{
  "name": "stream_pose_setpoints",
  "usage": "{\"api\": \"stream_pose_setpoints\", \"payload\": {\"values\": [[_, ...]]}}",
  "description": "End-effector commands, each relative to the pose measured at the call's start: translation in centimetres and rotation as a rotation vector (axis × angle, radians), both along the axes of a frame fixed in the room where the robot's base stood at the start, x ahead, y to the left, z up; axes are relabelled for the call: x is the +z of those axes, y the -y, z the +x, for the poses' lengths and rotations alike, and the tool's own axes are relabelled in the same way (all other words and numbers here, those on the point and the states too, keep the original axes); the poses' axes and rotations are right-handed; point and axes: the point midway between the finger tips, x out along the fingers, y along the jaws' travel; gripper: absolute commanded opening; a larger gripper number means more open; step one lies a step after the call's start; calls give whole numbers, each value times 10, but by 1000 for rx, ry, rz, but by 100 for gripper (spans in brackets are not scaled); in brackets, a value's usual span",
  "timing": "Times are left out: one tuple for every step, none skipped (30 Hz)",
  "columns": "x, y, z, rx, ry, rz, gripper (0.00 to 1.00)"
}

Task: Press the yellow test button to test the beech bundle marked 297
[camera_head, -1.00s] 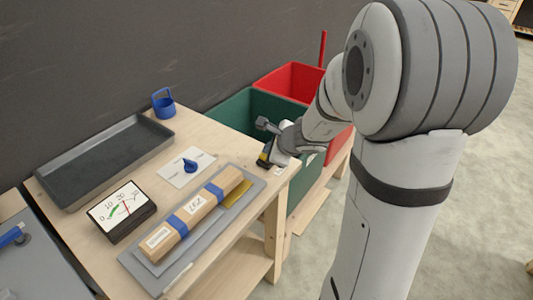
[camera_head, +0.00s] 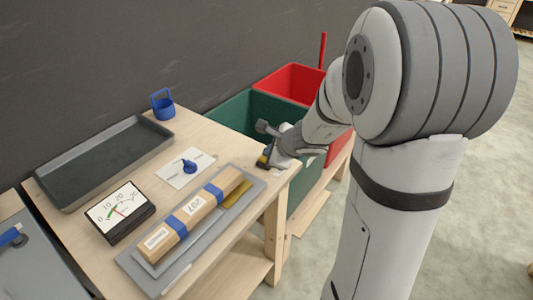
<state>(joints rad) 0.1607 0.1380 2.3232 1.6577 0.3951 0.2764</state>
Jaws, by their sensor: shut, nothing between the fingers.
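The beech bundle (camera_head: 213,205), a pale wood block with two blue bands and a label that seems to read 297, lies on a grey plate (camera_head: 150,282) at the table's front. A dial gauge (camera_head: 119,210) stands left of it, its red needle near the green arc. A small black and yellow piece (camera_head: 264,159), apparently the test button, sits at the table's right corner. My gripper (camera_head: 269,161) is shut and empty, down at this piece and partly hiding it. Whether it touches or presses the button cannot be told.
A blue knob (camera_head: 190,166) sits on a white card. A grey tray (camera_head: 104,160) and a blue holder (camera_head: 163,104) are at the back. Green (camera_head: 237,106) and red (camera_head: 290,78) bins stand beyond the table's right side.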

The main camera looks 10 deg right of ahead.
Motion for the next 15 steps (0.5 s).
{"api": "stream_pose_setpoints", "payload": {"values": [[0, 0, 0, 0, -1, -1, 0], [0, 0, 0, 0, -1, -1, 0], [1, 0, 0, 0, -1, -1, 0], [3, 0, 0, 0, -1, -1, 0], [4, 0, 0, -1, -2, 0, 0], [6, 0, 0, -1, -2, 0, 0], [8, 0, 0, -1, -2, 0, 0], [10, 0, 0, -1, -2, 0, 0], [13, 0, 0, -1, -2, 0, 0], [15, 0, 0, -1, -2, 0, 0], [17, 0, 0, 0, -1, -1, 0], [19, 0, 0, 0, -1, -1, 0], [21, 0, 0, 0, -1, -1, 0], [23, 0, 0, 1, -1, -1, 0], [25, 0, 0, 1, -1, -1, 0]]}}
